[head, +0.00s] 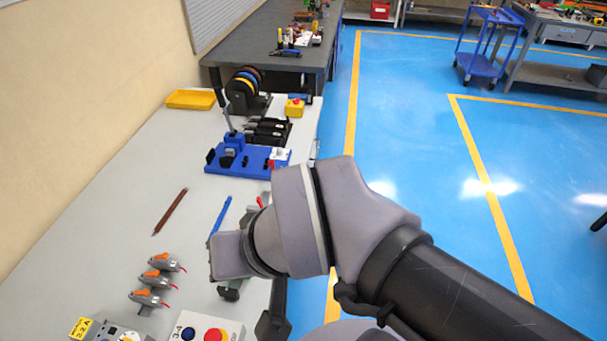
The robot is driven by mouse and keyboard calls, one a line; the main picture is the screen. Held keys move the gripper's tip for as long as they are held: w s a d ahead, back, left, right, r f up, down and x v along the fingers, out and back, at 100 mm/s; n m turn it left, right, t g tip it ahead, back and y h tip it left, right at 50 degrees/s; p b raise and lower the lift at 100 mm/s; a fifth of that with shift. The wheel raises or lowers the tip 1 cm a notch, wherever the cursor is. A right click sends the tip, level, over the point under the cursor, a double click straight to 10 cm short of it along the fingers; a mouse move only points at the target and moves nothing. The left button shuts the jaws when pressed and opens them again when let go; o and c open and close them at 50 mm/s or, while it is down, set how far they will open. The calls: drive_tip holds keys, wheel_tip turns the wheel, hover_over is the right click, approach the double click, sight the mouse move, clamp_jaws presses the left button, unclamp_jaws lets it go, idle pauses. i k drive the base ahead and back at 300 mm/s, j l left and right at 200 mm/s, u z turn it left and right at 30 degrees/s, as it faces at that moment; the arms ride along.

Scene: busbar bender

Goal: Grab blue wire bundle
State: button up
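A thin blue wire bundle (221,213) lies on the light grey table. Its lower end runs close to my grey wrist and may be partly covered by it. My wrist hangs over the table just below and to the right of the bundle in the picture. Small dark parts show below the wrist, but I cannot tell whether they are my gripper's fingers. I cannot see whether the gripper is open or shut, or whether it holds anything.
A brown bundle (170,212) lies to the left, and a red piece (260,202) is mostly hidden by my arm. Several grey-orange tools (159,279) and a control box (206,329) are near the front. A blue fixture (243,159) with a lever stands farther back.

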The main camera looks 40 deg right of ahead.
sight(219, 219)
drive_tip(key=z, duration=0.1)
drive_tip(key=i+l+u, duration=0.1)
drive_tip(key=i+l, duration=0.15)
drive_tip(key=i+l+u, duration=0.15)
drive_tip(key=l, duration=0.35)
drive_tip(key=i+l+u, duration=0.1)
drive_tip(key=i+l, duration=0.2)
drive_tip(key=l, duration=0.15)
